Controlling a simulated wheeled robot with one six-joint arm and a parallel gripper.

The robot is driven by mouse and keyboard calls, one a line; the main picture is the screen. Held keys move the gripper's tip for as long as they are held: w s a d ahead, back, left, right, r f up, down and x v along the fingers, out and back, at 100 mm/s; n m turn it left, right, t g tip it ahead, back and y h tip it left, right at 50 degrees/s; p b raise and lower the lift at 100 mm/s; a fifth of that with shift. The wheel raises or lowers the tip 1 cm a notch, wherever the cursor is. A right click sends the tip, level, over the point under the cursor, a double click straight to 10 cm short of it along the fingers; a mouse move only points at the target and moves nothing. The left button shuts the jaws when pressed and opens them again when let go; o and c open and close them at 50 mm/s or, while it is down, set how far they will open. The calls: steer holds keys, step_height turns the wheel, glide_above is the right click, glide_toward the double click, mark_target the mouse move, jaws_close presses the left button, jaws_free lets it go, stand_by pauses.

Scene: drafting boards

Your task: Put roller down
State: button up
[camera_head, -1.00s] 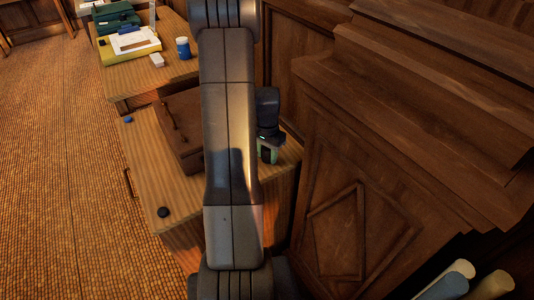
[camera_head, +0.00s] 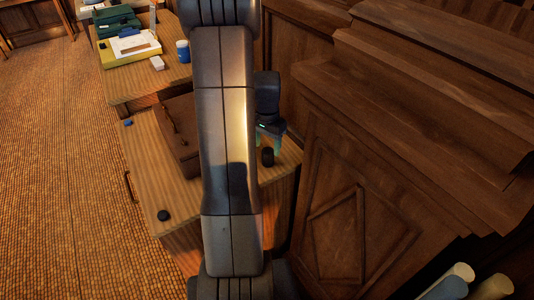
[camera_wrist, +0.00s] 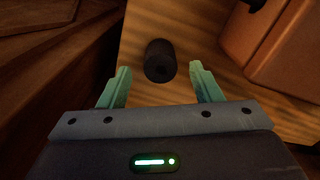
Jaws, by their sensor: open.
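The roller is a dark, short cylinder (camera_wrist: 160,61) standing on the wooden desk top in the wrist view. It also shows in the head view (camera_head: 267,157), just below my gripper. My gripper (camera_wrist: 157,84) is open, with its two green fingers apart and the roller between and a little beyond their tips. In the head view my gripper (camera_head: 272,135) is above the desk's right part. My arm hides part of the desk (camera_head: 150,185).
A brown case (camera_head: 178,135) lies on the desk left of my arm; it fills the wrist view's upper right (camera_wrist: 280,50). A black round object (camera_head: 163,215) and a small blue object (camera_head: 128,123) lie near the desk's left edge. A wooden panelled cabinet (camera_head: 370,150) stands at right.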

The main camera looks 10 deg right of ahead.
mark_target(267, 152)
step_height(267, 152, up, 6)
steer(key=shift+r, duration=0.1)
